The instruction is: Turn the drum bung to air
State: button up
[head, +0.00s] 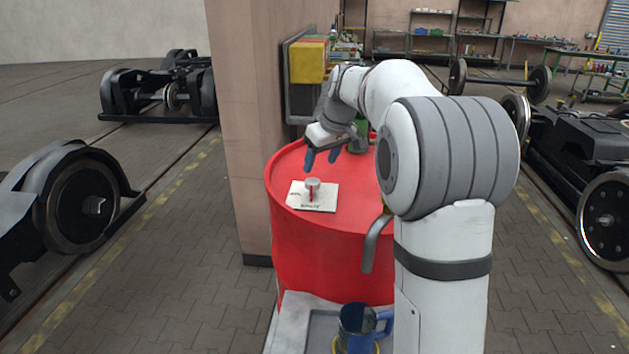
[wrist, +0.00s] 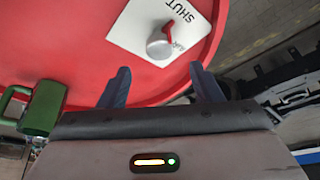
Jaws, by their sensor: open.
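The drum bung (head: 312,185) is a small round grey knob with a red pointer, on a white plate (head: 325,203) on top of the red drum (head: 320,265). The plate has the words AIR and SHUT; the red pointer faces SHUT. The knob also shows in the wrist view (wrist: 157,46), just beyond the fingertips and roughly centred between them. My gripper (head: 321,158) has blue fingers, is open and empty, and hangs above the drum top behind the knob, apart from it. Both fingers show in the wrist view (wrist: 160,70).
A green vessel (wrist: 42,108) is left of my fingers in the wrist view. A pillar (head: 238,130) stands close behind the drum's left. A grey lever-like part (head: 374,242) and a blue jug (head: 358,322) are at the drum's front. The drum top around the plate is bare.

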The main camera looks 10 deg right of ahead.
aim_at(313, 181)
jog(key=p+x, duration=0.1)
jog(key=x, duration=0.6)
jog(key=shift+a+f, duration=0.1)
jog(key=shift+f, duration=0.1)
jog(key=shift+c, duration=0.6)
